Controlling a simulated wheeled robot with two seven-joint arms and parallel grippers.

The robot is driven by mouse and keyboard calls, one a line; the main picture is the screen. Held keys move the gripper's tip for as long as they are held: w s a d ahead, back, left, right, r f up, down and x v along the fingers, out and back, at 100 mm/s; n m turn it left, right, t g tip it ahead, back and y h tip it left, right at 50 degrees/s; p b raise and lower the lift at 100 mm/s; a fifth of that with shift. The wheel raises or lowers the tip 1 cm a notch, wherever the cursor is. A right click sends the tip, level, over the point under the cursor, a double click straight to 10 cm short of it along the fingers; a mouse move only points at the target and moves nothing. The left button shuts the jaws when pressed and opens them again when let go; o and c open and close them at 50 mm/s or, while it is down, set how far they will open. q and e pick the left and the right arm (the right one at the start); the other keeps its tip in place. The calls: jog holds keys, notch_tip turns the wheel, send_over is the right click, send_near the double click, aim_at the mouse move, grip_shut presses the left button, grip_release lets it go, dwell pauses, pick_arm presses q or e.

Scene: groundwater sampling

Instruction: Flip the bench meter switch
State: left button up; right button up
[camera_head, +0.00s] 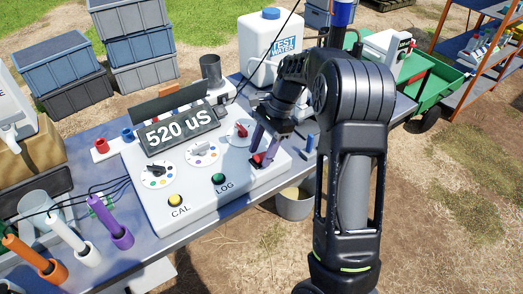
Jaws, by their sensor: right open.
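The white bench meter (205,205) stands on the blue table, and its display reads "520 uS". Its face carries dials, a yellow CAL button and a green LOG button. A small red part, apparently the switch (257,159), shows near the meter's right end. My right gripper (264,147) is open with its fingers pointing down right at this red part. The fingers partly cover it, so I cannot tell whether they touch it or which way it is set. My left gripper is out of view.
Orange, white and purple probes (104,215) stand at the table's front left. A grey bucket (295,206) is on the ground beyond the table's front edge.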

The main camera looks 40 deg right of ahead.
jog(key=v, duration=0.7)
jog(key=shift+d+r+p, duration=0.2)
jog(key=shift+r+p, duration=0.15)
jog(key=shift+r, duration=0.05)
jog(key=shift+s, duration=0.1)
